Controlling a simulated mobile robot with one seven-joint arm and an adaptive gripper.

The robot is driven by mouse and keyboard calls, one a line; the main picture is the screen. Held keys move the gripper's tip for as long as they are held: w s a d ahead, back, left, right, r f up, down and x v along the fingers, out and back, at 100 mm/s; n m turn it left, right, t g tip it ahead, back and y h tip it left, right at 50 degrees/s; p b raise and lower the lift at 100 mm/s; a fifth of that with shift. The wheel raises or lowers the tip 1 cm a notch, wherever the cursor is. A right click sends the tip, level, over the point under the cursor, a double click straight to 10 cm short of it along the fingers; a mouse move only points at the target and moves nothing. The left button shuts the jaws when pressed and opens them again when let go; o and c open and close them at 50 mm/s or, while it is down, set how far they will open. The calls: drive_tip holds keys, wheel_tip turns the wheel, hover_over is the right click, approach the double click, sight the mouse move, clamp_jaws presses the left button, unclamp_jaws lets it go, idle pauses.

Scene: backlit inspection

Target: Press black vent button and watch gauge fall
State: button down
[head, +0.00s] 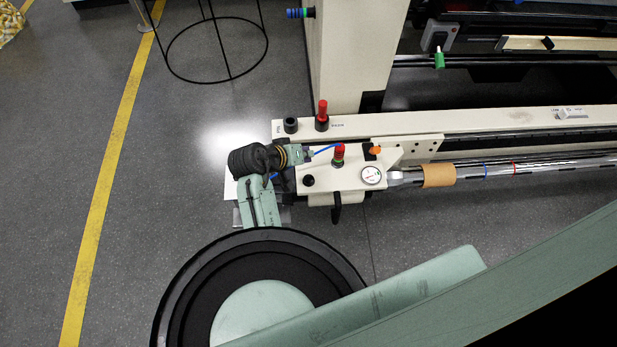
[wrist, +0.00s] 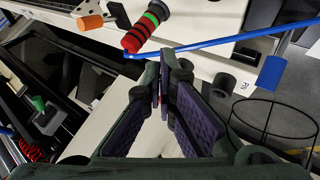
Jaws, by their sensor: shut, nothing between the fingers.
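A cream valve block (head: 345,160) carries a small round gauge (head: 372,175) with a white face. Its needle is too small to read. A black round button (head: 309,181) sits on the block left of the gauge. My gripper (head: 303,155) is just left of the block's upper part, above and left of this button and apart from the gauge. In the wrist view my gripper (wrist: 163,78) is shut and empty, with its fingertips together. The gauge is not seen in the wrist view, and I cannot make out this button there.
A red knob (head: 338,153) and an orange knob (head: 374,151) stand on the block. Behind are another black knob (head: 291,125) and red knob (head: 322,115). A blue rod (wrist: 220,42) crosses beyond my fingertips.

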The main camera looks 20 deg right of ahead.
drive_tip(key=b, duration=0.6)
hover_over(306, 177)
wheel_tip(306, 177, down, 6)
drive_tip(key=shift+f, duration=0.1)
drive_tip(key=shift+f+b, duration=0.75)
drive_tip(key=shift+f, duration=0.5)
drive_tip(key=shift+f, duration=0.4)
drive_tip(key=shift+f, duration=0.4)
idle(0.7)
drive_tip(key=shift+r, duration=0.1)
drive_tip(key=shift+r+p, duration=0.75)
drive_tip(key=shift+p, duration=0.05)
